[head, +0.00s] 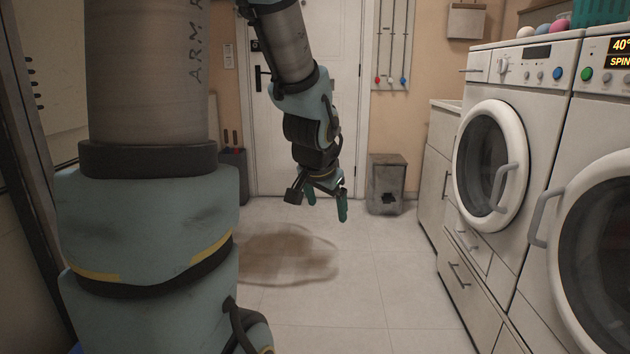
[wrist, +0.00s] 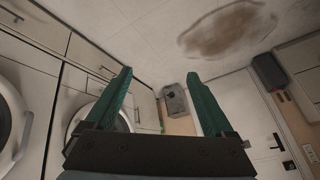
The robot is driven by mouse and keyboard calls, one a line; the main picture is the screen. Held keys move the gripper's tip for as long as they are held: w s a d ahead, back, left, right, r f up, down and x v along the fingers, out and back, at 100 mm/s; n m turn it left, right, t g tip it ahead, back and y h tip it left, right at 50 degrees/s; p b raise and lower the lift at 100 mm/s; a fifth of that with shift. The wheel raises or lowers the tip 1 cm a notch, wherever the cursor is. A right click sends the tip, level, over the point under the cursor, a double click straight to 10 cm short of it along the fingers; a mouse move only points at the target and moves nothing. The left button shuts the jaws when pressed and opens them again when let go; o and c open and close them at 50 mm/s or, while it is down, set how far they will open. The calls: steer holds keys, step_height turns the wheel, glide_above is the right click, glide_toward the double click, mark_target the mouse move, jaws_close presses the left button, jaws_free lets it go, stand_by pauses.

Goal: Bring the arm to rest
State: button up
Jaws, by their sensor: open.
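My gripper (head: 326,200) hangs in mid-air in the middle of the room in the head view, fingers pointing down. Its two green fingers stand apart with nothing between them, as the wrist view (wrist: 160,98) also shows. My arm reaches across the upper left of the head view, with a large near link covering much of the left side. The gripper touches nothing that I can see.
Two white washing machines (head: 535,125) stand along the right, above drawers (head: 462,285). A grey box (head: 386,184) stands by the back wall next to a white door (head: 311,110). A brown stain (head: 280,255) marks the tiled floor (head: 385,270), which is otherwise clear.

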steer(key=s+a+f+n+g+y, duration=0.1)
steer(key=s+a+f+n+g, duration=0.5)
steer(key=s+a, duration=0.5)
step_height(320, 180, up, 23)
steer(key=d+t+p, duration=0.1)
steer(key=p, duration=2.2)
steer(key=shift+d+r+n, duration=0.2)
steer(key=shift+d+n, duration=0.1)
steer(key=shift+d, duration=0.1)
